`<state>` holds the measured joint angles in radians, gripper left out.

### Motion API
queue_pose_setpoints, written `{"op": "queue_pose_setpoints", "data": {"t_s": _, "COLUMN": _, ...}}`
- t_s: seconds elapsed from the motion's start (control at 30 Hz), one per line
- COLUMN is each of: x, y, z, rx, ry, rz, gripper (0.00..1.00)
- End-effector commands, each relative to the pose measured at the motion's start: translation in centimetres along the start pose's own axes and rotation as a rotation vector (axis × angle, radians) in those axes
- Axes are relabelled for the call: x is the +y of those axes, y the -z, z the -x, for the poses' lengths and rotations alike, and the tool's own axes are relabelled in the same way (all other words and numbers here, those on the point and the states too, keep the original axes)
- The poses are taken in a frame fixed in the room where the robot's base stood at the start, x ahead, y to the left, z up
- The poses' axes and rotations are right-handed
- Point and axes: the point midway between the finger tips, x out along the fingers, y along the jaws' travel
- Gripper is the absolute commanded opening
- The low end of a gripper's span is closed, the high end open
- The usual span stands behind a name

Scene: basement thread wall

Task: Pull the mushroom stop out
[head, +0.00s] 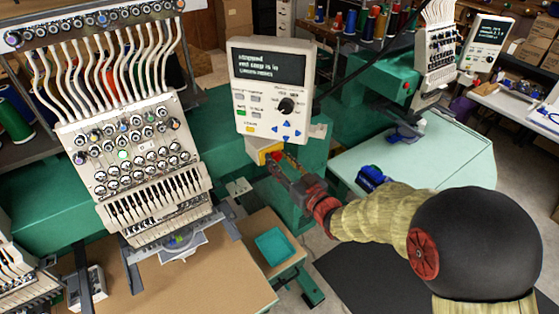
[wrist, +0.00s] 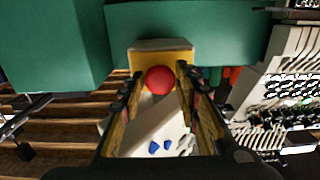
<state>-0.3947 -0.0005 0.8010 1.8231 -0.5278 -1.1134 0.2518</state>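The mushroom stop (wrist: 159,79) is a round red button on a yellow box (wrist: 165,57). In the head view the yellow box (head: 264,149) hangs below the control panel, and the button is mostly hidden by my gripper. My gripper (head: 276,162) points at the box. In the wrist view my gripper (wrist: 158,76) is open, one finger on each side of the red button. The fingertips reach near the box face. I cannot tell whether they touch the button.
The control panel (head: 270,90) with a lit screen, knob and keys is just above. The embroidery head (head: 135,150) with needles and thread tubes stands left. A teal tray (head: 272,246) lies on the board below. A pale green table (head: 430,160) is to the right.

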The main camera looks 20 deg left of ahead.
Motion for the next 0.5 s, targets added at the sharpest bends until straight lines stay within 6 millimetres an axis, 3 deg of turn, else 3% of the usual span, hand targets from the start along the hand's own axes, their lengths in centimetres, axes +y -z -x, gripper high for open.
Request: {"op": "queue_pose_setpoints", "data": {"t_s": 0.5, "x": -0.01, "y": 0.0, "z": 0.01, "rx": 0.0, "ry": 0.0, "rz": 0.0, "gripper": 0.01}}
